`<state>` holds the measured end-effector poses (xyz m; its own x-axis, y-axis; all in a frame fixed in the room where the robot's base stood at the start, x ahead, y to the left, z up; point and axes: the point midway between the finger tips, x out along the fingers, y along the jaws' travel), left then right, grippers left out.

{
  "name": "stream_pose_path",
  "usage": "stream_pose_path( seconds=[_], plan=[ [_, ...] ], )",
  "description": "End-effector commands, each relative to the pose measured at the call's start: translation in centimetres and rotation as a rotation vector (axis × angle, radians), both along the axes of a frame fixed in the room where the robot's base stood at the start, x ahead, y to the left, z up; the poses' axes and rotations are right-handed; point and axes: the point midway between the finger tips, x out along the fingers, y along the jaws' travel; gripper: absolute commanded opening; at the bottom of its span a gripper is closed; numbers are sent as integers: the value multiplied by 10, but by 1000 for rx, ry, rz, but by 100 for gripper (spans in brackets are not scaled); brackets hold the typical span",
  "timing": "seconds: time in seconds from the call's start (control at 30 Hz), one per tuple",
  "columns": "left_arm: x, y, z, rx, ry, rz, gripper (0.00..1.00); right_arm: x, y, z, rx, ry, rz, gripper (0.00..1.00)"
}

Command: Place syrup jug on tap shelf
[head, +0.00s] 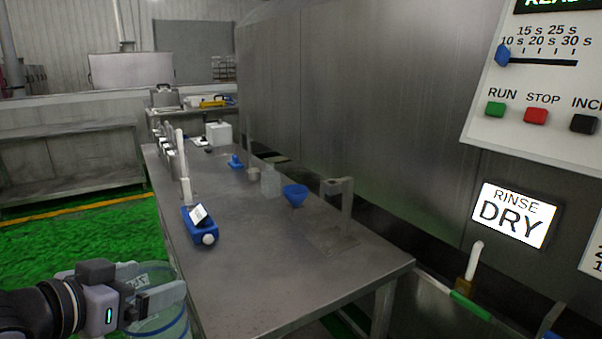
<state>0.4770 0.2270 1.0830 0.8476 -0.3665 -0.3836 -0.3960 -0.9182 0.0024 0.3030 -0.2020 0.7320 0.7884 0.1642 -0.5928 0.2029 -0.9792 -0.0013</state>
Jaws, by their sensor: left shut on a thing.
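My left gripper (160,297) is at the bottom left, shut on a clear, blue-tinted jug (168,325), which looks like the syrup jug. The jug is beside the near left end of the steel table (235,290), and its lower part is cut off by the picture's edge. Part of it is hidden behind the fingers. A metal bracket (346,205) stands over a flat plate (332,240) near the table's right edge. I cannot tell whether this is the tap shelf. My right gripper is not in view.
A blue device with a white label (201,226) lies on the table's left side. A blue funnel (295,195) and a clear container (270,182) stand farther back. A large steel wall (370,110) runs along the right. The table's near surface is clear.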

Motion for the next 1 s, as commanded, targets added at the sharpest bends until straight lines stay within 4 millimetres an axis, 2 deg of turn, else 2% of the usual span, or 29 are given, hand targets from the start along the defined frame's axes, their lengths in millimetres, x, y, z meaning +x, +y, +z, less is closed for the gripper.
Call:
stream_pose_path(
  seconds=[0.03,0.2,0.5,0.7,1.0],
  plan=[
    [-2,-7,-14,-10,6,16,38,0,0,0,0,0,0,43],
    [-10,-16,-51,-11,7,103,38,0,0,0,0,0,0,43],
    [-36,-19,-101,-8,7,289,38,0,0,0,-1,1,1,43],
    [-50,-16,-116,-3,1,378,38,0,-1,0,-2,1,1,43],
    [-54,-13,-120,3,-6,408,38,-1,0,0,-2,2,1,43]
  ],
)
